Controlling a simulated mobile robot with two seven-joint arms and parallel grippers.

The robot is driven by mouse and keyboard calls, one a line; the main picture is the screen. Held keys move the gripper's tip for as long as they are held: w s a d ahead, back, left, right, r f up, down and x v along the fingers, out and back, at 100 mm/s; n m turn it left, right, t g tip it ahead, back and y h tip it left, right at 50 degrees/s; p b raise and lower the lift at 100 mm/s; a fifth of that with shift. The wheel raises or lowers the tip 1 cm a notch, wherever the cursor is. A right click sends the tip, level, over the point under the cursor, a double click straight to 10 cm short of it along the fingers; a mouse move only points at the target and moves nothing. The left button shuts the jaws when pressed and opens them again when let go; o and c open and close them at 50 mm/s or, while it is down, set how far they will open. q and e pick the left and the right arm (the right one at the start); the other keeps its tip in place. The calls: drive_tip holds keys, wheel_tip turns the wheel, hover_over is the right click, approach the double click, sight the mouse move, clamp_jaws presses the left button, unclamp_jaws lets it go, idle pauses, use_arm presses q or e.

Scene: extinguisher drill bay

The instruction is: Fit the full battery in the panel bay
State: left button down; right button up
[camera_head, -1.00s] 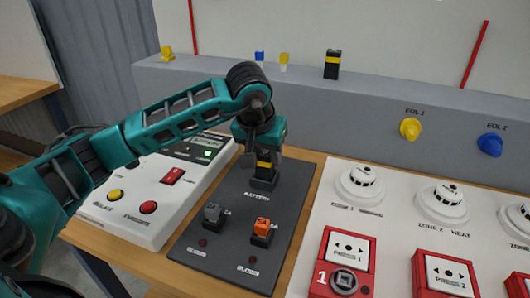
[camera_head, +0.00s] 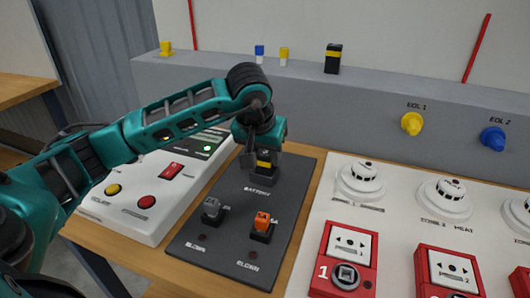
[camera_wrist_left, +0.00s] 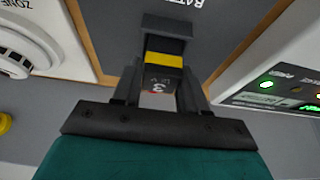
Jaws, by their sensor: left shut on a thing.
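A black battery with a yellow band (camera_head: 264,163) stands upright at the black panel bay (camera_head: 265,177), at the far end of the dark panel (camera_head: 222,239) above the BATTERY label. My left gripper (camera_head: 256,158) is over it and shut on it from above. In the left wrist view the battery (camera_wrist_left: 165,60) is between the two fingers, with its lower end at the black bay (camera_wrist_left: 167,27). I cannot tell how deep it sits. A second black and yellow battery (camera_head: 333,59) stands on the grey ledge. No charge mark is readable. My right gripper is out of view.
The dark panel also carries a grey fuse (camera_head: 212,208) and an orange fuse (camera_head: 262,221) in holders. A white control box (camera_head: 150,190) with buttons is left of it. A white board (camera_head: 390,225) with detectors and red call points is to the right. The grey ledge (camera_head: 220,95) runs behind.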

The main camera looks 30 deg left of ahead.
use_arm(q)
drive_tip(key=shift+r, duration=0.1)
drive_tip(key=shift+c, duration=1)
unclamp_jaws()
drive_tip(key=shift+r+p, duration=2.45)
drive_tip(key=shift+r, duration=1.05)
drive_tip(key=shift+s+f, duration=0.1)
